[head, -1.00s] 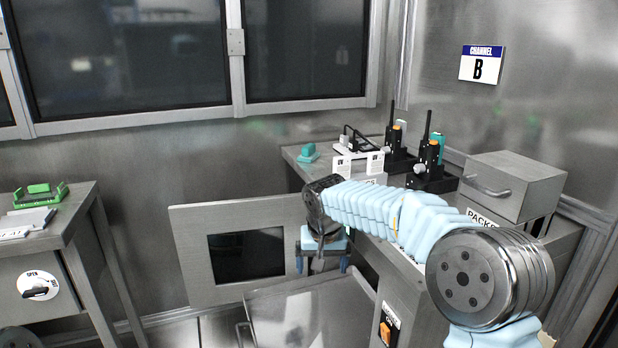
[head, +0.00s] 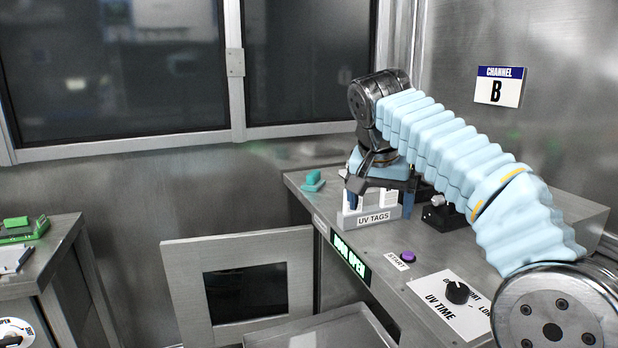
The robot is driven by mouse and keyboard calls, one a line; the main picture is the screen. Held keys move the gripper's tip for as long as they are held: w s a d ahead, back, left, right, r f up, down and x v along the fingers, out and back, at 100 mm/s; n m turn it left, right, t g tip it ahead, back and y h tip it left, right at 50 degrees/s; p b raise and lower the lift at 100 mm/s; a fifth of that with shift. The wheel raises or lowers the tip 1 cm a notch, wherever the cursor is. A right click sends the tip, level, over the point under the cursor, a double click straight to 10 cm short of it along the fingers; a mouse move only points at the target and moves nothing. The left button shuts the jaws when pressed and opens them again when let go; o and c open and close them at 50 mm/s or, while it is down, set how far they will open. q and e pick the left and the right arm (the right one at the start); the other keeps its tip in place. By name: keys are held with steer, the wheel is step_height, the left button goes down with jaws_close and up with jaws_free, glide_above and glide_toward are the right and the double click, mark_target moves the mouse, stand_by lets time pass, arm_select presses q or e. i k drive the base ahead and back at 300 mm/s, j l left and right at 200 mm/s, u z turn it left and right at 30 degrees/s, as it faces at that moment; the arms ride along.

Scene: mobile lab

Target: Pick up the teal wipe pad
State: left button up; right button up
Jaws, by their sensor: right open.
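The teal wipe pad (head: 313,181) sits on the back left corner of the metal counter (head: 345,235). It looks like a small teal block with a raised top. My right gripper (head: 380,206) points down over the UV TAGS holder (head: 372,219), to the right of the pad and apart from it. Its two dark blue-tipped fingers are spread, with white tags showing between them. Nothing is seen held, and I cannot tell whether the fingers touch the holder. My left gripper is not in view.
A black device (head: 440,212) stands right of the holder, partly behind my arm. A purple START button (head: 407,257) and a UV TIME dial (head: 457,292) are on the counter. An open door (head: 185,290) hangs below its left edge. A green item (head: 20,229) lies on the left table.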

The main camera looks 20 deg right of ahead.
mark_target(314, 183)
steer(key=i, duration=1.55)
